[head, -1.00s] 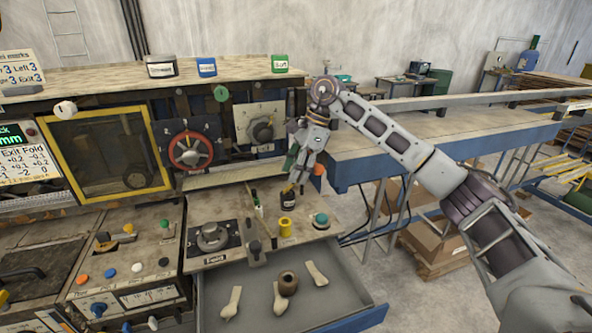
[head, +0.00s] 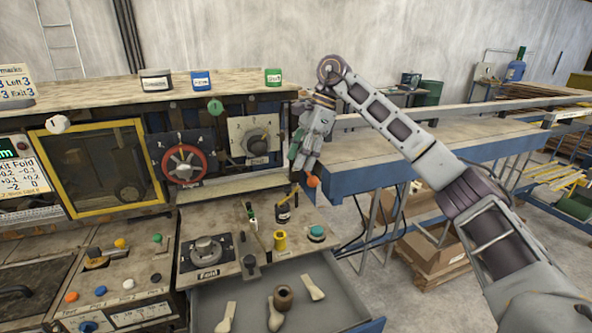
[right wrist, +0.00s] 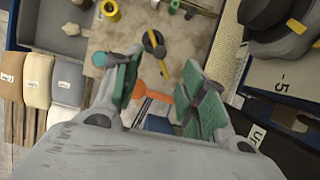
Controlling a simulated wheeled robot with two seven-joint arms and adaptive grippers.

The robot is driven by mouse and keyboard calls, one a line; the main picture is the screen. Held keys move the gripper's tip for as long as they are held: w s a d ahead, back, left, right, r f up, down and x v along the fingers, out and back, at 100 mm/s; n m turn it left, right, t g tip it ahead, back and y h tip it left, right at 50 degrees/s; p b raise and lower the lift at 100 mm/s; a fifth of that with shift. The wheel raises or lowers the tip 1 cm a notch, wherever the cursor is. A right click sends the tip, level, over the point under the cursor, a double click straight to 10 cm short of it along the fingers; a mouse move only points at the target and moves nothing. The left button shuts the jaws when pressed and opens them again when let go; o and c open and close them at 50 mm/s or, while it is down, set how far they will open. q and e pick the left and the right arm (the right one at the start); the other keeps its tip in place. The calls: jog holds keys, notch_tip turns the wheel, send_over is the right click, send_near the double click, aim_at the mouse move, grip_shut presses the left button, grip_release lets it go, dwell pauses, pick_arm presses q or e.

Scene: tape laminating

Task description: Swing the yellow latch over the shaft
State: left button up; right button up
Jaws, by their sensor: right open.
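My right gripper (head: 303,162) hangs above the right rear of the desk panel, by the corner of the machine. In the right wrist view my right gripper (right wrist: 163,78) has its green-padded fingers apart, with nothing held between them. An orange knob-like part (head: 313,181) sits just below the gripper and also shows between the fingers in the wrist view (right wrist: 150,92). My left gripper is out of view.
An open drawer (head: 345,300) below holds several loose pieces. A red handwheel (head: 184,166) and a grey knob (head: 257,143) are behind.

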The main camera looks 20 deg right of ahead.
jog(key=shift+v, duration=1.95)
jog(key=shift+s+f, duration=0.1)
